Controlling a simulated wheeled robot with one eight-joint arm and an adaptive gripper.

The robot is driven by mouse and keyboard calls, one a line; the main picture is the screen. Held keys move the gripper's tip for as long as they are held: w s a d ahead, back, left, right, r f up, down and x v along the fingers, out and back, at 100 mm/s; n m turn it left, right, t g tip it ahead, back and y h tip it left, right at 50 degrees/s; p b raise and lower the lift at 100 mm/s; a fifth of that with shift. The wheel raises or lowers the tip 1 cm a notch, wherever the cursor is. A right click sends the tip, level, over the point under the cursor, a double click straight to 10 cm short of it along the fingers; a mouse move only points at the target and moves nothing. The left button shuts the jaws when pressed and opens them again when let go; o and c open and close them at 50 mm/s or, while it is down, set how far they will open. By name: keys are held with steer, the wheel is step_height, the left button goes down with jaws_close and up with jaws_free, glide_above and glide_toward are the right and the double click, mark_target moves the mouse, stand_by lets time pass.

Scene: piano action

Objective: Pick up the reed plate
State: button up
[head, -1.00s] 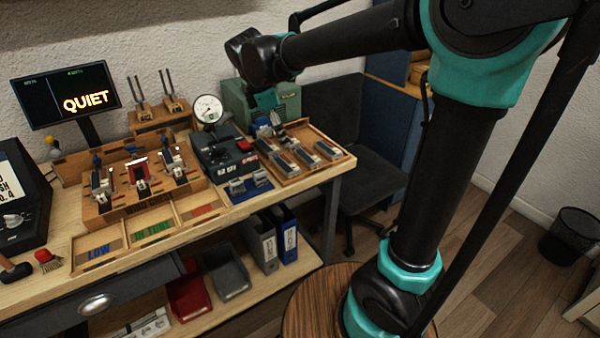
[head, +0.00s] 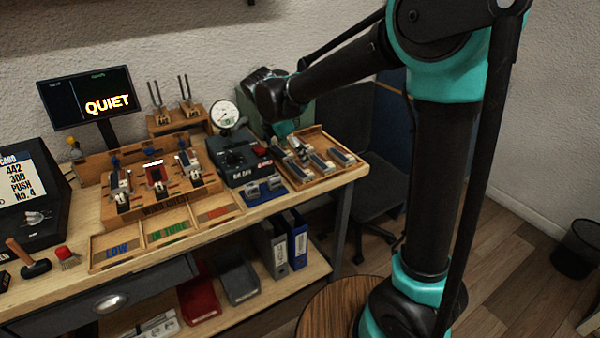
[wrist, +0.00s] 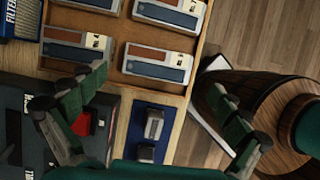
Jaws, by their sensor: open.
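Several flat plates lie in a wooden tray (head: 352,171) at the right end of the bench; the tray also fills the upper part of the wrist view (wrist: 205,60). Each plate has a grey body with blue and brown strips, such as the near right plate (wrist: 156,63), the near left plate (wrist: 76,57) and a farther plate (wrist: 170,13). I cannot tell which one the task names. My gripper (wrist: 162,88) is open and empty, with its fingers spread wide above the tray's near edge. In the head view my wrist hangs over the tray's back left part and partly hides it.
A black device with a red button (head: 263,152) and a round gauge (head: 225,114) stand left of the tray. Two small grey blocks (wrist: 153,125) sit on a blue mat (wrist: 168,116). A sorting rack (head: 157,190) stands farther left.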

mark_target(300, 168)
steer(key=shift+a+x, duration=0.15)
steer(key=shift+x, duration=1.35)
steer(key=shift+a+x, duration=0.15)
steer(key=shift+x, duration=1.35)
steer(key=shift+s+f, duration=0.15)
steer(key=c, duration=0.9)
